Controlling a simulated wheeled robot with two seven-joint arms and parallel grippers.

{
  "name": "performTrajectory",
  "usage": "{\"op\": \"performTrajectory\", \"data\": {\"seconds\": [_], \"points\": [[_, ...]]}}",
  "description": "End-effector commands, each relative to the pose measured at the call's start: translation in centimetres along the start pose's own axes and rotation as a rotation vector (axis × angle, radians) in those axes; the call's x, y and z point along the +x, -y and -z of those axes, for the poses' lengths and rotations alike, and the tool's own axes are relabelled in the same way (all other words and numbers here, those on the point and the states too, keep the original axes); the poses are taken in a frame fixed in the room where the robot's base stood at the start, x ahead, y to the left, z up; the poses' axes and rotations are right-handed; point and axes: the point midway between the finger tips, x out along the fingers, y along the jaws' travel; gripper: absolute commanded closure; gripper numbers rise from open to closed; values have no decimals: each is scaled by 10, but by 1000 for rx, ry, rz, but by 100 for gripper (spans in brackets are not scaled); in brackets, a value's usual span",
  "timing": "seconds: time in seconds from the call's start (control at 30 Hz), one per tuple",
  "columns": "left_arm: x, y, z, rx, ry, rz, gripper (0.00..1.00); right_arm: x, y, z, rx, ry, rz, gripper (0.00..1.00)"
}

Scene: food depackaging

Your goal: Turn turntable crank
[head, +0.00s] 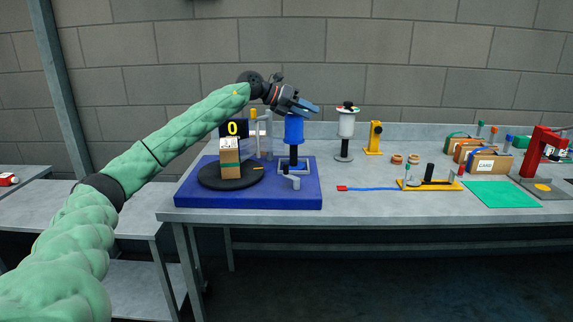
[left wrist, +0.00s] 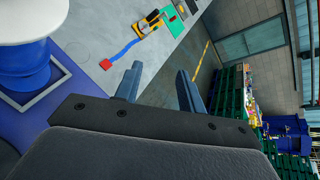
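The turntable (head: 215,180) is a dark disc on a blue base (head: 240,202) at the left of the table. A brown carton with a green band (head: 229,160) stands on it. My left gripper (head: 308,107) is above and close to the blue roll, away from the crank. In the left wrist view the gripper (left wrist: 158,82) is open with nothing between its fingers; the blue roll (left wrist: 22,70) is at upper left. My right gripper is out of view.
A display reading 0 (head: 233,128) stands behind the carton. A white roll on a stand (head: 346,125), a yellow stand (head: 375,138), a yellow fixture (head: 430,185), a green mat (head: 500,194) and a red press (head: 540,150) lie further right. The table's front edge right of the base is clear.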

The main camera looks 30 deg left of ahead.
Motion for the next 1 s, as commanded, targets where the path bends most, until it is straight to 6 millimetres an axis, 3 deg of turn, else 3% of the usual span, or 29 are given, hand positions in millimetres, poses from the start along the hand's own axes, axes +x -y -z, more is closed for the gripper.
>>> {"op": "performTrajectory", "data": {"seconds": [0.2, 0.47, 1.0], "points": [[7, -32, 31, -368, -117, -137, 60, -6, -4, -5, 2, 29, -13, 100], [2, -64, 60, -821, -168, -342, 60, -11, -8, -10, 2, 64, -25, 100], [-28, -98, 99, -1750, 18, -771, 60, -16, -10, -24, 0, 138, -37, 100]]}}
